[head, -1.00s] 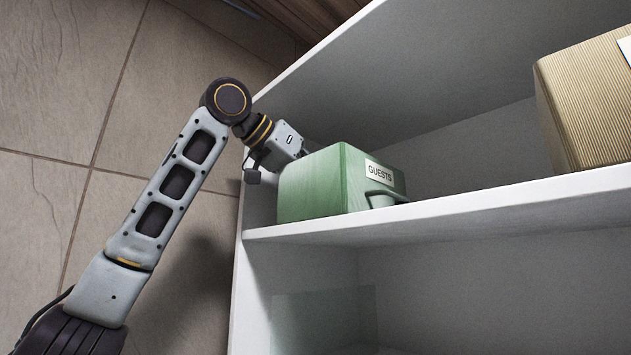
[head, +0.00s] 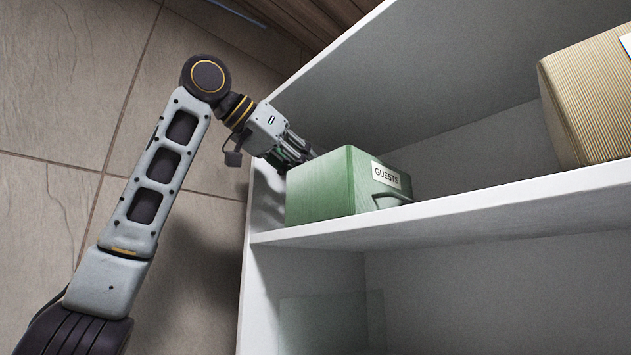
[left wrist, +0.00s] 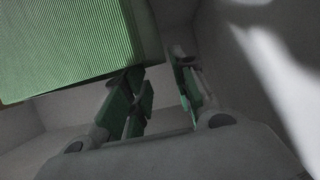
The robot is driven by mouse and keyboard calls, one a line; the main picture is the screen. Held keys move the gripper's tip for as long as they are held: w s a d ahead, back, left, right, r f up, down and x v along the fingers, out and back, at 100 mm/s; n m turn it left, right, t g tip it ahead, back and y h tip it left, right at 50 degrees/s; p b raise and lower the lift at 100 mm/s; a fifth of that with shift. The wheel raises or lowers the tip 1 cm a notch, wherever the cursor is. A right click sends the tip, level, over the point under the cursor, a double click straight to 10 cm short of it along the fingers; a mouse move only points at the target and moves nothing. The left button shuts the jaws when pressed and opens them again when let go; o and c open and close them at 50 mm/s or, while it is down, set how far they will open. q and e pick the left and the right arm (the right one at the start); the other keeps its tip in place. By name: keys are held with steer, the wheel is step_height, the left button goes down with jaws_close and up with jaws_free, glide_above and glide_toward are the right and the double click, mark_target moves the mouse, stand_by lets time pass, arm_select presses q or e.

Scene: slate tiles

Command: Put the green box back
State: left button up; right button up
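The green box (head: 335,187) with a "GUESTS" label and a pale handle on its front sits upright on the shelf board (head: 430,222), at the left end of the compartment. My left gripper (head: 298,152) is at the box's upper left rear edge, between it and the shelf's side wall. In the left wrist view the green box (left wrist: 75,45) fills the upper left, beside the fingers. The left gripper's fingers (left wrist: 160,98) stand apart with nothing between them. Whether a finger touches the box I cannot tell. My right gripper is not in view.
A ribbed tan box (head: 590,100) stands further right on the same shelf. Between the two boxes the board is free. The white side wall (head: 262,205) is close to my left gripper. A lower compartment (head: 470,300) holds a faint glassy panel.

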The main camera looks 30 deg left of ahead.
arm_select(q)
steer(key=v, duration=0.6)
steer(key=shift+b, duration=0.35)
